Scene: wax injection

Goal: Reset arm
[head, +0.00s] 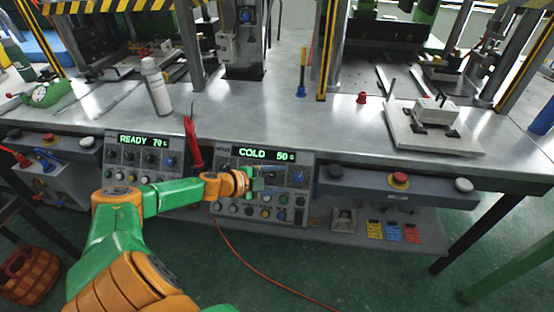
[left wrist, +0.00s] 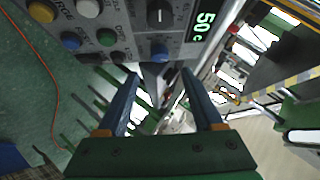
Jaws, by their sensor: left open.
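My left arm (head: 125,205) reaches in from the lower left of the head view, with green and orange links. My left gripper (head: 262,183) is in front of the control panel that reads COLD 50 (head: 265,154). In the left wrist view my left gripper (left wrist: 160,88) has its two dark fingers apart with nothing between them. That view shows the panel's buttons and knobs (left wrist: 88,8) close beyond the fingers, tilted. I cannot tell whether the fingertips touch the panel. My right gripper is not in view.
A second panel reading READY 70 (head: 140,140) is at left. An orange cable (head: 255,262) runs across the floor.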

